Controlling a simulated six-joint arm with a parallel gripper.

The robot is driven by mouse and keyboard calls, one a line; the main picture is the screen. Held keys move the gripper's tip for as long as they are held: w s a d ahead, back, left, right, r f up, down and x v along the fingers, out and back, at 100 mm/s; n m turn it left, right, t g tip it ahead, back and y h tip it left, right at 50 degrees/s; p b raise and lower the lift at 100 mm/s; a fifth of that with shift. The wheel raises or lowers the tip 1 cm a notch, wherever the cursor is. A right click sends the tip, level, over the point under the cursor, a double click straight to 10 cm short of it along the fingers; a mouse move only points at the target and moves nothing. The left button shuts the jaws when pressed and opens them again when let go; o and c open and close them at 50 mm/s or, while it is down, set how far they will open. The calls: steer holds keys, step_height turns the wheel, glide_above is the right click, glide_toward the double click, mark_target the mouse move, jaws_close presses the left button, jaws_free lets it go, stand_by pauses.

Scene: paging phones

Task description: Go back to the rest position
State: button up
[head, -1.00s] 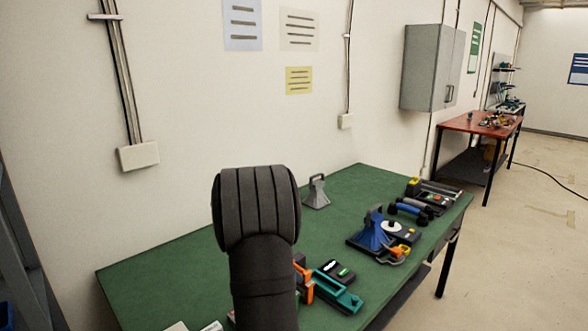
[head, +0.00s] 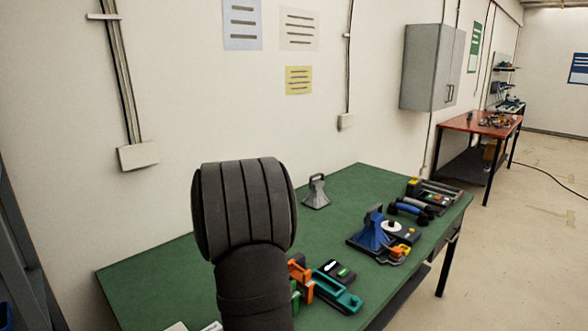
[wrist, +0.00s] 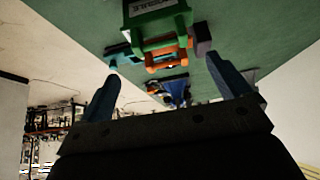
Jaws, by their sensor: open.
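My gripper (wrist: 162,67) shows in the wrist view with its two blue-grey fingers spread wide apart and nothing held between them. In the head view my dark arm hides the gripper. Beyond the fingertips in the wrist view are a green device (wrist: 158,22) and an orange one (wrist: 166,58), apart from the fingers as far as I can tell. In the head view a teal handset-like device (head: 338,292) and an orange piece (head: 300,278) lie on the green table (head: 160,275), just right of my arm.
A grey stand (head: 316,193) is alone near the wall. A blue stand (head: 373,233) and several devices crowd the table's right side. A grey cabinet (head: 428,68) hangs on the wall. A red table (head: 468,123) stands farther off. The table's left part is mostly bare.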

steer(key=x, duration=0.9)
steer(key=shift+w+d+f, duration=0.1)
steer(key=shift+f, duration=0.05)
step_height(320, 180, up, 4)
steer(key=shift+f, duration=0.1)
steer(key=s+d+r, duration=0.5)
steer(key=d+r, duration=0.2)
steer(key=d, duration=0.3)
steer(key=w+d+r, duration=0.1)
steer(key=w+d, duration=0.3)
steer(key=d, duration=0.8)
steer(key=w+a+f, duration=0.8)
steer(key=f, duration=0.2)
steer(key=shift+a, duration=0.15)
steer(key=shift+r, duration=0.1)
